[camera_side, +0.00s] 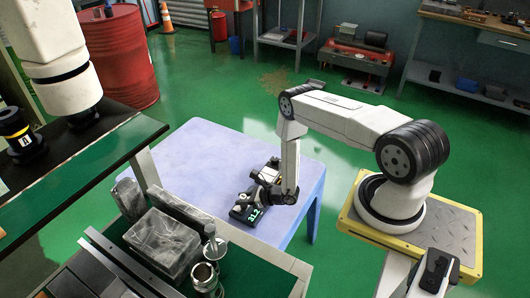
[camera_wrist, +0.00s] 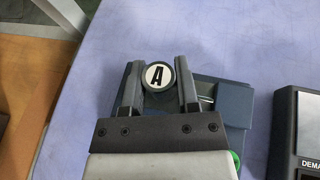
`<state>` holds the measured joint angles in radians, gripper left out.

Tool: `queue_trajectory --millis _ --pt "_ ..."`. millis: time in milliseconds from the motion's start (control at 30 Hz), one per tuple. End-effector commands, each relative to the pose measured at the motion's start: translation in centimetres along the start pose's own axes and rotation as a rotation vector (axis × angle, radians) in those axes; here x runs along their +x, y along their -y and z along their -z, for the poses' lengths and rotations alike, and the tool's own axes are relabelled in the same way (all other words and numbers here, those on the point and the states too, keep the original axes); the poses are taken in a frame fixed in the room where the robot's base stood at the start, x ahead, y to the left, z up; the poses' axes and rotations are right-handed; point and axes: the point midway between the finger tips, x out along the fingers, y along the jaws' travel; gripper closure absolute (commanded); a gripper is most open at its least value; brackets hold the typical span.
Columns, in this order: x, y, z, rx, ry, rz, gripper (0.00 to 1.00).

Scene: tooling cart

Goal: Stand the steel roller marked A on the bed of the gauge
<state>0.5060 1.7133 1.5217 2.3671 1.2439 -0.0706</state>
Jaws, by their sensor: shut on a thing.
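The steel roller (camera_wrist: 158,76) shows its round end with a black A on white in the wrist view. My gripper (camera_wrist: 159,72) is shut on it, one finger on each side. The gauge (camera_wrist: 236,104), a blue-grey block, lies beneath and to the right of the fingers. I cannot tell whether the roller touches its bed. In the side view my gripper (camera_side: 266,190) is low over the pale blue table, beside a dark unit with a lit display (camera_side: 248,213) that seems to read 31.2. The roller is not clear there.
The pale blue table (camera_side: 215,150) has clear room behind the gauge. A dark box (camera_wrist: 297,130) with partly visible lettering is at the right in the wrist view.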

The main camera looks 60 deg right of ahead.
Motion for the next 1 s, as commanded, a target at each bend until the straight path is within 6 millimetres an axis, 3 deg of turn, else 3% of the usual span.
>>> queue_trajectory --millis 433,467,533,567,1000 --pt "0.16 0.01 0.36 0.0 0.001 0.0 1.0" --pt "0.14 -0.01 0.36 0.0 0.0 0.0 0.52" --pt "0.13 0.0 0.34 0.0 0.0 0.0 0.29" --pt "0.13 0.0 0.34 0.0 0.0 0.0 0.26" --pt "0.06 0.03 0.07 0.0 0.001 0.0 0.26"
